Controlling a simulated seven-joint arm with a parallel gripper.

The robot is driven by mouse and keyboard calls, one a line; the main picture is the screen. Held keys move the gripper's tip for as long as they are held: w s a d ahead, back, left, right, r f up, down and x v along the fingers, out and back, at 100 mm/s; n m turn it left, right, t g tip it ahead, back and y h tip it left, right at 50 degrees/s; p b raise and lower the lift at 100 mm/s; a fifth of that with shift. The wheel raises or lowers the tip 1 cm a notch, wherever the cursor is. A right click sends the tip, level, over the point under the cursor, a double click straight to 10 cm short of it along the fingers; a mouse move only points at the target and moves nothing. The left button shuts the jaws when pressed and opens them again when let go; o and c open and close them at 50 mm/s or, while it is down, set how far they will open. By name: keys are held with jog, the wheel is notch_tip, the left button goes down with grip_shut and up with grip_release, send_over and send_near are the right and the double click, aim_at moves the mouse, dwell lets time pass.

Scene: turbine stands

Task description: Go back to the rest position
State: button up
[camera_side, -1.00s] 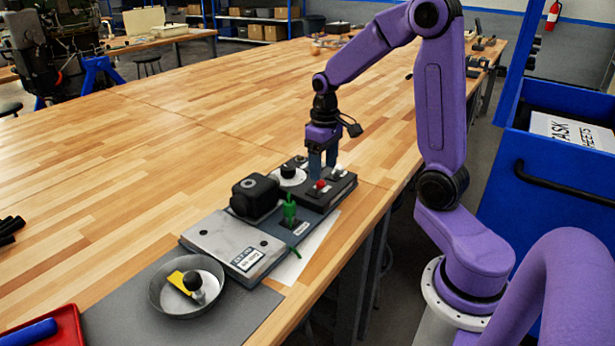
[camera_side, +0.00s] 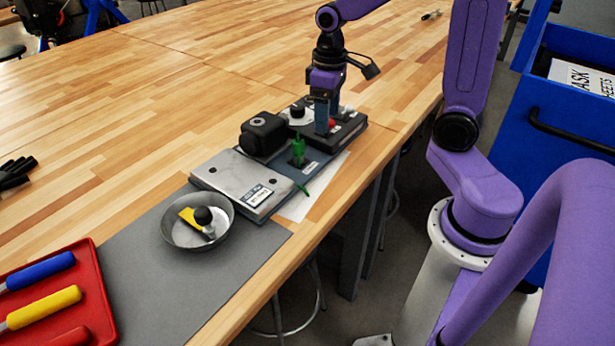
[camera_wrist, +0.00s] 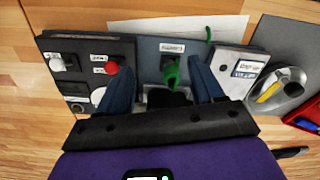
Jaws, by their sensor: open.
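My gripper (camera_side: 328,118) points down over the dark control panel (camera_side: 345,133), close to its red button (camera_side: 331,124). In the wrist view its two blue fingers (camera_wrist: 160,90) are spread apart, with nothing held between them. The green upright part (camera_side: 298,150) stands on the blue-grey base just in front of the gripper. In the wrist view the green part (camera_wrist: 170,73) shows beyond the gap between the fingers. I cannot tell how far the fingertips are above the panel.
A black block (camera_side: 263,134), a metal plate (camera_side: 232,180) and a round bowl (camera_side: 176,233) holding yellow and black pieces stand nearby. A red tray (camera_side: 95,290) with coloured handles is at lower left. A blue cabinet (camera_side: 560,90) stands right. The table behind is mostly clear.

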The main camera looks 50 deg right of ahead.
jog(key=s+a+n, duration=0.4)
jog(key=s+a, duration=0.1)
jog(key=s, duration=0.4)
jog(key=s+a+n, duration=0.5)
jog(key=s, duration=0.5)
jog(key=shift+s+n, duration=0.3)
dwell(0.7)
